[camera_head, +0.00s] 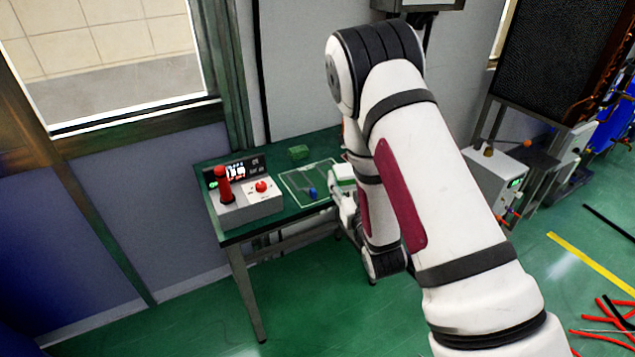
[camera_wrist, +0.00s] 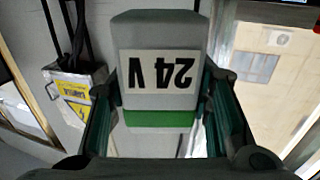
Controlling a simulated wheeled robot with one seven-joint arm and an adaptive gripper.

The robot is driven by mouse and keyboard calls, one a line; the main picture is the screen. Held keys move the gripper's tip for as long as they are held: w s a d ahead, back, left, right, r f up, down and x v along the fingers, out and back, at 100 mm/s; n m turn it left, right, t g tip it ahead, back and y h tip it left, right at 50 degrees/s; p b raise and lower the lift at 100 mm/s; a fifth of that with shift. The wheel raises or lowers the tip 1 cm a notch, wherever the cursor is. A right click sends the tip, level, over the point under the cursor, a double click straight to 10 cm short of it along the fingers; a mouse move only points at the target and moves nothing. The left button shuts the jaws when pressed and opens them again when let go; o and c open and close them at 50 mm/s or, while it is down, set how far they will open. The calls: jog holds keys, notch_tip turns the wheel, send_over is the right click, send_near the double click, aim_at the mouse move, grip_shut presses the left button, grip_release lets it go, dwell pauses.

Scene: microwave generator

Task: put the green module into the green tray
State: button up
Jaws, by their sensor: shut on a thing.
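A pale grey block with a white "24 V" label and a green band (camera_wrist: 160,118), the green module, is between the fingers of my gripper (camera_wrist: 160,85) in the wrist view. My gripper is shut on it, and the label reads upside down there. In the head view a white and green piece (camera_head: 343,172), apparently this module, is at my gripper (camera_head: 343,198), near the table's right side. My arm hides part of this area. A small green block-like thing (camera_head: 299,152) is at the table's back; I cannot tell if it is the green tray.
The green table (camera_head: 240,238) bears a pale control box (camera_head: 250,207) with a red lever (camera_head: 223,183) and red button (camera_head: 262,186). A wall stands behind.

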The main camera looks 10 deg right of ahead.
jog(key=w+f+n+y+b, duration=0.1)
jog(key=w+f+y+b, duration=0.1)
jog(key=w+b, duration=0.8)
notch_tip(320, 180, down, 8)
jog(key=s+d+n+y+b, duration=0.1)
jog(key=s+n+y+b, duration=0.1)
jog(key=b, duration=1.8)
jog(key=shift+s+d+r+g+y, duration=0.2)
jog(key=shift+d+g+y, duration=0.1)
jog(key=shift+d+g, duration=0.1)
jog(key=x, duration=0.4)
jog(key=d+f+b+x, duration=0.1)
jog(key=x, duration=0.3)
jog(key=d+b+x, duration=0.1)
jog(key=x, duration=0.4)
jog(key=shift+w+d+f, duration=0.15)
jog(key=shift+w+f, duration=0.25)
jog(key=shift+w, duration=0.05)
jog(key=shift+f+b, duration=0.8)
jog(key=shift+f, duration=0.9)
